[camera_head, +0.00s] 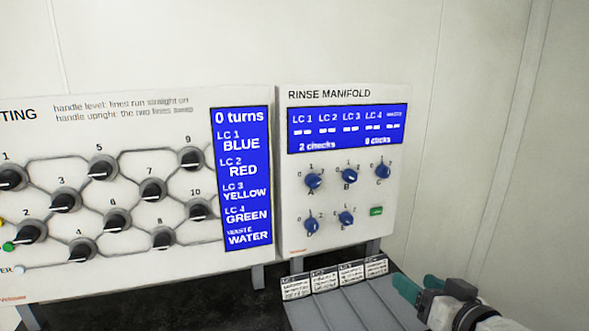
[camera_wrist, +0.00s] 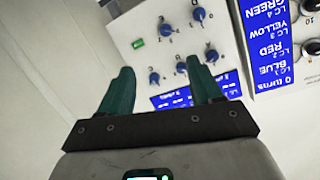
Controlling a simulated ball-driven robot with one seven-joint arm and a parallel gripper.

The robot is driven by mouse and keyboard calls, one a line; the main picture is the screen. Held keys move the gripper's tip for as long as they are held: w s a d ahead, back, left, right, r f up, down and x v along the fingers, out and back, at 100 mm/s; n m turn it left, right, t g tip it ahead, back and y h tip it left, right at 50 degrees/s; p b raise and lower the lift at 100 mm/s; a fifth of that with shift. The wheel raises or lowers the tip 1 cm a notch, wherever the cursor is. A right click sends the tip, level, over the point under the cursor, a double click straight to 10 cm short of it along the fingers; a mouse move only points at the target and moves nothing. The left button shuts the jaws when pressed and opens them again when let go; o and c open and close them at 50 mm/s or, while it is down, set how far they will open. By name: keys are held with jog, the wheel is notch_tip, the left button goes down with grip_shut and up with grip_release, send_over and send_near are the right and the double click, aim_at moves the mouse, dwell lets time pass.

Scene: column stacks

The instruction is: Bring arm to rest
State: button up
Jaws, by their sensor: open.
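My gripper (camera_head: 420,286) is at the lower right in the head view, in front of and to the right of the rinse manifold panel. Its two green fingers stand apart with nothing between them, as the wrist view (camera_wrist: 164,92) shows. My arm enters from the lower right corner. The rinse manifold panel (camera_head: 400,240) is white with a blue screen and several blue knobs; it shows upside down beyond my fingers in the wrist view (camera_wrist: 165,55). My gripper appears apart from the panel.
Left of it stands a routing panel (camera_head: 130,262) with several black knobs and a blue screen (camera_head: 243,180). A grey ribbed rack (camera_head: 345,312) with several white labels (camera_head: 325,279) sits below the manifold, close to my gripper. Bare wall (camera_head: 500,130) is at the right.

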jog(key=s+d+f+g+h+b, duration=0.2)
jog(key=s+f+g+b, duration=0.3)
jog(key=s+f, duration=1.3)
jog(key=s+d+f+g+h+b, duration=0.1)
jog(key=s+d+f+g+b, duration=0.2)
jog(key=s+f, duration=1.5)
notch_tip(320, 180, down, 4)
jog(key=g+b, duration=0.2)
jog(key=g, duration=0.3)
jog(key=shift+r+g+h, duration=0.25)
jog(key=shift+g+h, duration=0.15)
